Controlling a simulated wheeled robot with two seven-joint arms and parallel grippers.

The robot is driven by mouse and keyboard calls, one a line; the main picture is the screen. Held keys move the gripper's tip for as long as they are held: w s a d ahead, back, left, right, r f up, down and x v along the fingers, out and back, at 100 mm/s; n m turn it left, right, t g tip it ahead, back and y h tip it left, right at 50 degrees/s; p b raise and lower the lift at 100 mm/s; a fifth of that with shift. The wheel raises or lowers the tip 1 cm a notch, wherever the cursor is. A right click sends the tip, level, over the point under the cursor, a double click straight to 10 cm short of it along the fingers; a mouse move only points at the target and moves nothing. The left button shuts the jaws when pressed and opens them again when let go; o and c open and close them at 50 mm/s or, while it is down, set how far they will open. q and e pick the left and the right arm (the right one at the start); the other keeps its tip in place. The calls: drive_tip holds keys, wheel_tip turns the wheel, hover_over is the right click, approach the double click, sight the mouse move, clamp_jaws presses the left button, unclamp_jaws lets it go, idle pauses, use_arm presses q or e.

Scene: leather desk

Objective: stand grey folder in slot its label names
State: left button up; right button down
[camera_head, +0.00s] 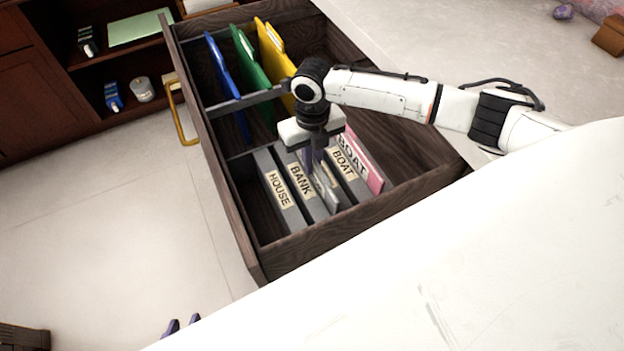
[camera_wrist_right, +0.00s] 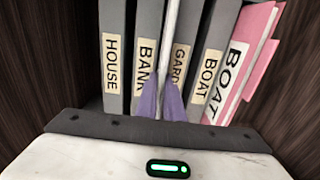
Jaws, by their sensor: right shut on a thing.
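The grey folder (camera_head: 327,187) is upright in the open drawer, right of the divider labelled BANK (camera_head: 301,180). In the right wrist view the folder (camera_wrist_right: 171,45) is a thin pale strip, edge-on, between BANK and the divider whose partly hidden label starts GARD (camera_wrist_right: 181,62). Its own label cannot be read. My right gripper (camera_head: 313,158) is over the drawer, its purple fingertips (camera_wrist_right: 161,100) shut on the folder's edge. How deep the folder sits is hidden. My left gripper (camera_head: 183,324) shows only two purple fingertips, apart and empty, at the bottom left.
Dividers labelled HOUSE (camera_head: 279,190) and BOAT (camera_head: 345,165) flank these. A pink BOAT folder (camera_head: 373,178) stands right of the BOAT divider. Blue (camera_head: 221,66), green (camera_head: 250,58) and yellow (camera_head: 277,57) folders stand farther back. The drawer's wooden front wall (camera_head: 350,221) borders the white desktop (camera_head: 450,250).

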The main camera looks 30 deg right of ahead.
sight(289, 172)
drive_tip(key=shift+r, duration=0.1)
